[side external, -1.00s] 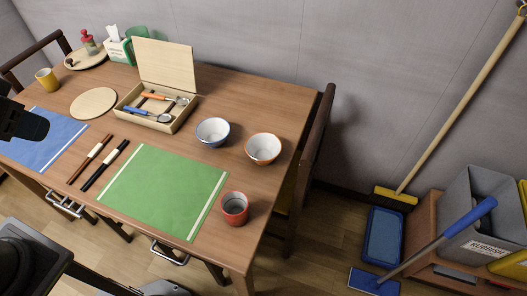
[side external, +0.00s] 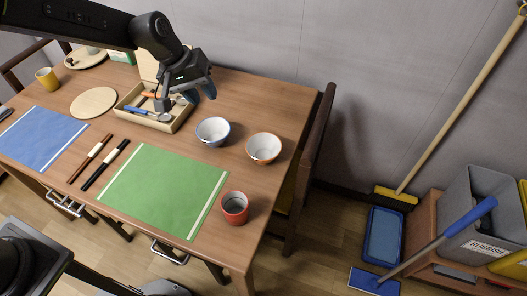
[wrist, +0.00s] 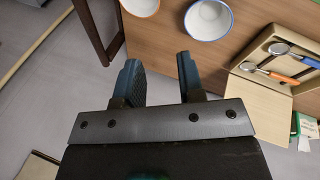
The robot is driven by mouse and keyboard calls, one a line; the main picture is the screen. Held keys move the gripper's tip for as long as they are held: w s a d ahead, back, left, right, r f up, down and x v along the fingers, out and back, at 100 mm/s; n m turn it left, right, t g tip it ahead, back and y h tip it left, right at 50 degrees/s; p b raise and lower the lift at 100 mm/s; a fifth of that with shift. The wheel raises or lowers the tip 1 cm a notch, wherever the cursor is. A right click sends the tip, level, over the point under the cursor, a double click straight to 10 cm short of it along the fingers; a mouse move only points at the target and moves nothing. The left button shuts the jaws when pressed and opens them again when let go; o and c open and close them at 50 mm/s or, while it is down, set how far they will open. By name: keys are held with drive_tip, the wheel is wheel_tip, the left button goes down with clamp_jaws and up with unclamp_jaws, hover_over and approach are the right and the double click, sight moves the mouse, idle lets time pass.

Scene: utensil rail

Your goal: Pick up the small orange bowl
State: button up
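The small orange bowl (side external: 263,149), white inside with an orange rim, stands upright on the right part of the table in the side view. Its lower part also shows at the top edge of the wrist view (wrist: 141,6). My gripper (side external: 187,98) is above the cutlery box, to the left of and behind the orange bowl, and apart from it. In the wrist view my gripper (wrist: 158,60) has its two fingers spread with nothing between them.
A blue-rimmed bowl (side external: 213,131) stands just left of the orange bowl. A red cup (side external: 235,208) stands in front, by the green mat (side external: 165,190). The wooden cutlery box (side external: 181,122) with an upright lid is under my gripper. A dark chair (side external: 314,150) is at the right edge.

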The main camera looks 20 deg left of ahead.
drive_tip(key=n, duration=0.1)
hover_over(251, 150)
drive_tip(key=s+a, duration=0.1)
drive_tip(key=a, duration=0.1)
drive_tip(key=shift+g, duration=0.4)
wheel_tip(251, 150, down, 18)
drive_tip(key=shift+s+r, duration=0.1)
drive_tip(key=shift+x, duration=3.25)
drive_tip(key=shift+d, duration=0.1)
drive_tip(key=shift+c, duration=0.3)
clamp_jaws()
